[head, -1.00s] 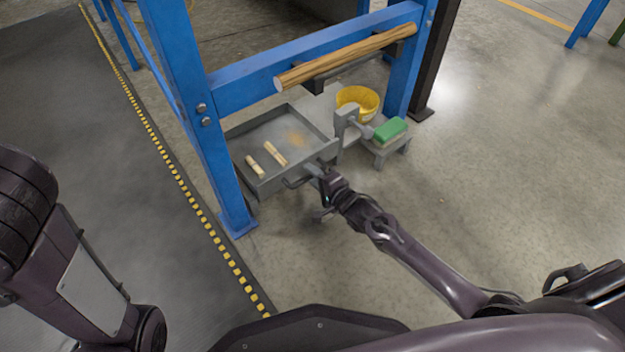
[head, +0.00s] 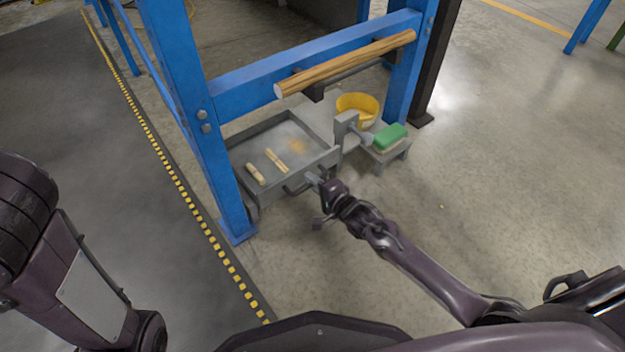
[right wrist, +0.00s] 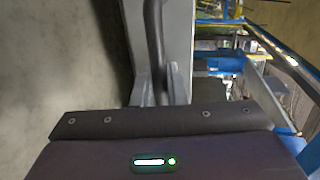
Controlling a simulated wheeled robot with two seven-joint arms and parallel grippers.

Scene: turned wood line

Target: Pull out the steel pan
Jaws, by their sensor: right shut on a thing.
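The steel pan (head: 245,150) is a shallow grey tray low under the blue frame. Two short pale wood pieces (head: 275,160) and a patch of tan dust lie in it. Its bar handle (head: 298,186) is on the front wall, facing me. My right gripper (head: 313,180) is at the right part of this handle and shut on it. In the right wrist view the dark handle bar (right wrist: 155,45) runs between the fingers, beside the pan's grey wall. The fingertips are small in the head view. My left arm shows at the lower left, but its gripper is out of view.
A blue post (head: 205,130) stands close at the pan's left. A turned wood bar (head: 345,65) lies across above. A yellow bowl (head: 357,108), a grey bracket-like part and a green block (head: 390,137) on a low stand are at the right. The floor in front is clear.

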